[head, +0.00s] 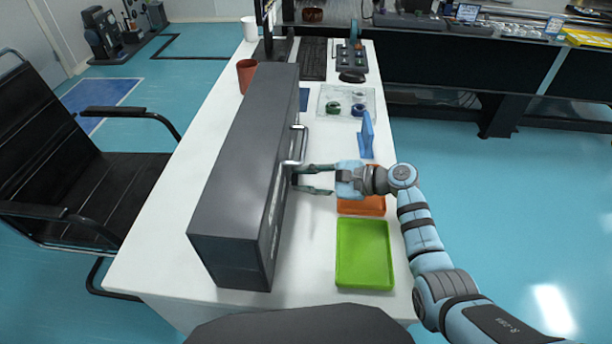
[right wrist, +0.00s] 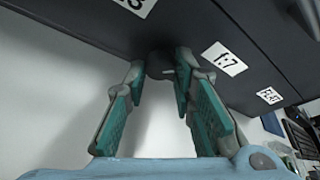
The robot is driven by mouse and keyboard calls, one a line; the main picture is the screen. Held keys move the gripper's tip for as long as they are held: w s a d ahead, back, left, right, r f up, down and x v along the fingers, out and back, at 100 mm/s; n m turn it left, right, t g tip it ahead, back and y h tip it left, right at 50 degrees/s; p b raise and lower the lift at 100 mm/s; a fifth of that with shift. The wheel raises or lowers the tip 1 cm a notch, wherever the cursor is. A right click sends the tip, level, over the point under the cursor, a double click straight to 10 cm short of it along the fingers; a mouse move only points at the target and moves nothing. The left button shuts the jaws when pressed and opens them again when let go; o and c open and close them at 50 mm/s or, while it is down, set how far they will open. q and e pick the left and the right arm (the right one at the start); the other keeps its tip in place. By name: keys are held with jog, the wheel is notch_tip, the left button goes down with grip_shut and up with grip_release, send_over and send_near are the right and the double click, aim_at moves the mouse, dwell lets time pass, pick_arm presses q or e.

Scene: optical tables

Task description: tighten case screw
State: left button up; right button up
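The long dark grey case (head: 240,170) stands on the white table, its front facing right in the head view. In the right wrist view a dark round knob, which looks like a case screw (right wrist: 160,64), sits on the dark case front (right wrist: 205,28) near white number labels. My right gripper (head: 303,178) is at the case front, pointing left. In the right wrist view its teal-padded fingers (right wrist: 158,75) are apart, one on each side of the knob, with a gap visible. In the head view the knob is too small to tell. My left gripper is out of view.
A green tray (head: 364,282) and an orange tray (head: 362,207) lie right of the case, the orange one partly under my gripper. A blue stand (head: 366,135), a clear tray (head: 347,92), keyboard (head: 313,60) and brown cup (head: 246,76) are farther back. A black chair (head: 75,180) stands left.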

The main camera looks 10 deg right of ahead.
jog(key=o, duration=0.5)
jog(key=shift+c, duration=0.2)
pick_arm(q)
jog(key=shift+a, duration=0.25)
